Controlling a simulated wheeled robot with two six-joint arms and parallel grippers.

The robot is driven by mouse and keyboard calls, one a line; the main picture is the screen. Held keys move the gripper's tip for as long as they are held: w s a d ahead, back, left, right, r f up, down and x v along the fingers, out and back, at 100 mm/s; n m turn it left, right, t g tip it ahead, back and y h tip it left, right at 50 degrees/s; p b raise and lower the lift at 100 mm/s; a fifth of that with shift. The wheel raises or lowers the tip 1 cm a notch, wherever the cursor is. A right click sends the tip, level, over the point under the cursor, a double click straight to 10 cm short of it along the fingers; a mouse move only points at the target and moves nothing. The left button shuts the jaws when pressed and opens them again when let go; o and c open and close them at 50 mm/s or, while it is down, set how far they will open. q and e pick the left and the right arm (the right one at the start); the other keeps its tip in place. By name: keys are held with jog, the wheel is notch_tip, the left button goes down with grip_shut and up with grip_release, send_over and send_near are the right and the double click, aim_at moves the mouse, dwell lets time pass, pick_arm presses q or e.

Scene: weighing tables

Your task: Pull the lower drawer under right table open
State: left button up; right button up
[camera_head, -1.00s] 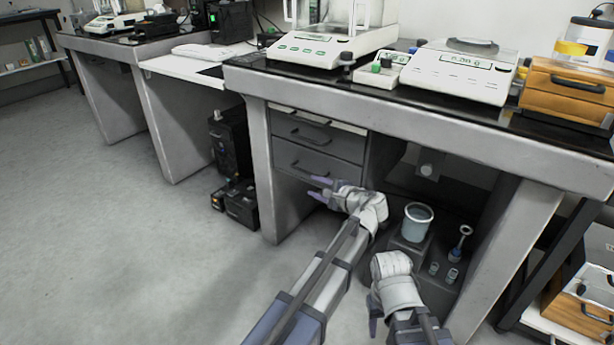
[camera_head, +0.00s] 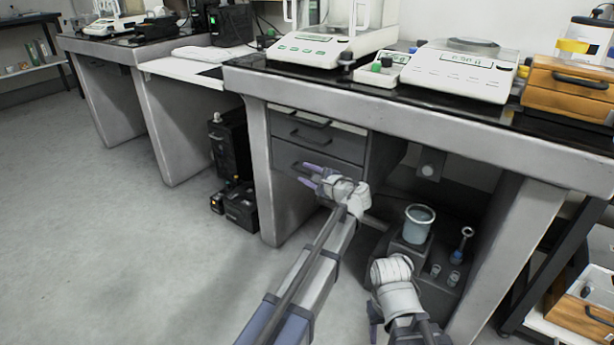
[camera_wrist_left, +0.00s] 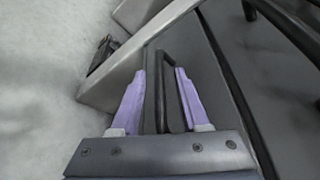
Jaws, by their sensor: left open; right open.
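The right table (camera_head: 420,118) has a grey drawer unit under its left end. The lower drawer (camera_head: 345,170) is closed, with a dark bar handle (camera_wrist_left: 168,85) that shows in the left wrist view. My left gripper (camera_head: 306,175) is at the lower drawer's front, its purple fingers open. In the left wrist view the fingers (camera_wrist_left: 158,95) lie on either side of the handle, with a gap visible on the left; whether they touch it is unclear. The upper drawer (camera_head: 318,136) is closed above. My right gripper (camera_head: 374,318) is low under the table, mostly hidden by its own wrist.
A blue-white beaker (camera_head: 417,222) on a grey block and small glass pieces (camera_head: 453,277) stand under the table near my right arm. Black boxes (camera_head: 238,205) sit on the floor left of the table leg. The floor at left is clear.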

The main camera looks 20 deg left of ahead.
pick_arm(q)
jog(key=shift+w+a, duration=0.1)
jog(key=shift+c, duration=0.3)
grip_shut()
dwell(1.1)
